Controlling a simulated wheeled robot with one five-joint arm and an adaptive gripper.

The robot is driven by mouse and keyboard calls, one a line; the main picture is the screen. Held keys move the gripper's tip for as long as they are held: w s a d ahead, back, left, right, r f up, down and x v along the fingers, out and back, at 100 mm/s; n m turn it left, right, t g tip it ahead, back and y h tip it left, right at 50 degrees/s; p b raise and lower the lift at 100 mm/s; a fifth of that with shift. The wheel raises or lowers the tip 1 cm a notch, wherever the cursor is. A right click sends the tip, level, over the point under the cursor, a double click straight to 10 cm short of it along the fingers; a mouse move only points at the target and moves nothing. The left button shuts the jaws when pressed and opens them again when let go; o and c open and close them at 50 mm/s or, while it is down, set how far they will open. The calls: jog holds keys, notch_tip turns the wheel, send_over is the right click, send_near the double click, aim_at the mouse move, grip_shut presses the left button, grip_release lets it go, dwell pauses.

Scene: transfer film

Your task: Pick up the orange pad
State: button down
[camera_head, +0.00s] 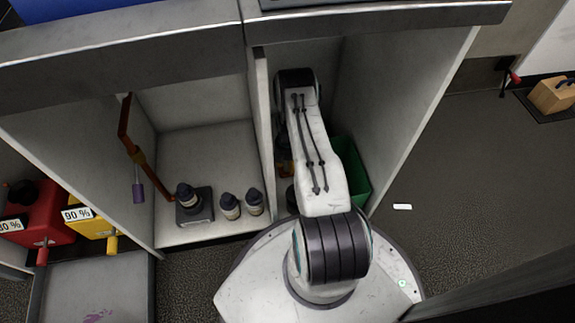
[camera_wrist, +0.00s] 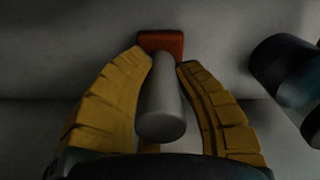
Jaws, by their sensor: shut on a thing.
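The orange pad (camera_wrist: 161,41) shows at the top middle of the wrist view, close to a pale grey surface. A grey cylinder (camera_wrist: 160,105) runs from it toward the camera and looks joined to it, like a handle. My gripper (camera_wrist: 164,60) has its two yellow ribbed fingers shut on the pad's grey part, one on each side, with the tips just below the orange block. In the head view my arm reaches into the right compartment and hides most of the gripper. The pad cannot be made out there.
A dark bottle (camera_wrist: 285,70) stands close on the right in the wrist view. In the head view, a green bin (camera_head: 355,175) stands right of my arm. A wall (camera_head: 263,125) divides the compartments. Bottles (camera_head: 230,205) stand left. Open floor lies right.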

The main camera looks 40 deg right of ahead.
notch_tip(320, 180, up, 10)
jog(key=p, duration=0.4)
dwell(0.5)
